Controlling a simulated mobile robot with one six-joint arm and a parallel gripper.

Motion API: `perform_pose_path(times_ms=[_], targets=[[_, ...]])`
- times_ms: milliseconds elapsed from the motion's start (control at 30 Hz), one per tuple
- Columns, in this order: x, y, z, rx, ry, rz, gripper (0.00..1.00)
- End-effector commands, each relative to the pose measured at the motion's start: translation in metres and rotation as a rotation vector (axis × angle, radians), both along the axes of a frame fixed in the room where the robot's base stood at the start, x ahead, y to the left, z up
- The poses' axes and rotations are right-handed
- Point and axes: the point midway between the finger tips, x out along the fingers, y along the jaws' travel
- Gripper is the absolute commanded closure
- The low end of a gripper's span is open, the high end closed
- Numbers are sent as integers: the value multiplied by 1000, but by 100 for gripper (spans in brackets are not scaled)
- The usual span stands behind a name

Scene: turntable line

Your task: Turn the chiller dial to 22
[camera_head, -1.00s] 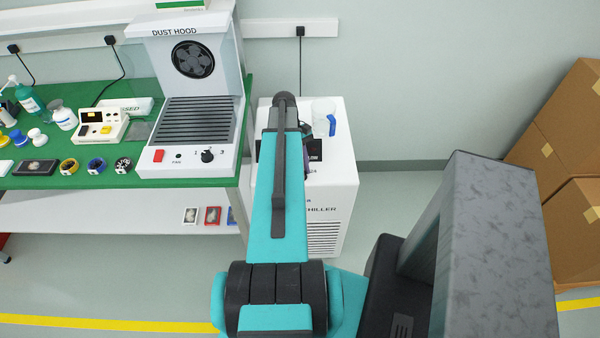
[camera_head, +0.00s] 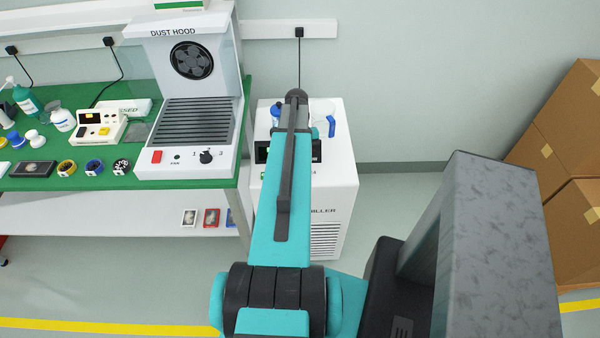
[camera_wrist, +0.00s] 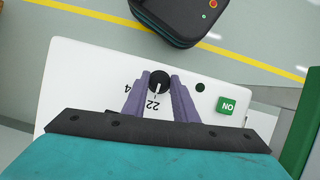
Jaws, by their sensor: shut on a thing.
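The chiller (camera_head: 335,190) is a white box standing right of the green bench, partly hidden behind my arm in the head view. In the wrist view its white panel (camera_wrist: 75,80) carries a black round dial (camera_wrist: 159,82) with a white pointer line. The pointer is directed toward the printed 22 (camera_wrist: 153,103); a 4 is printed to its left. My gripper (camera_wrist: 160,77) has its purple fingers on either side of the dial and is shut on it. In the head view the dial and fingers are hidden by my arm.
The dust hood (camera_head: 190,120) stands on the bench at left; cardboard boxes (camera_head: 570,135) are stacked at right.

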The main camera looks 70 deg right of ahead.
Motion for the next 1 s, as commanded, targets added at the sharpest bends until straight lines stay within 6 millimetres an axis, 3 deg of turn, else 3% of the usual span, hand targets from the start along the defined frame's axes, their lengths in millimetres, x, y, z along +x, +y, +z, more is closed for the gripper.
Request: perform_pose_path(times_ms=[133,167,233,667,1000], targets=[[-3,-5,1,-13,8,0,97],[-3,-5,1,-14,7,0,69],[-3,-5,1,-13,6,0,57],[-1,-3,3,-7,4,2,56],[3,-12,30,-7,4,2,56]])
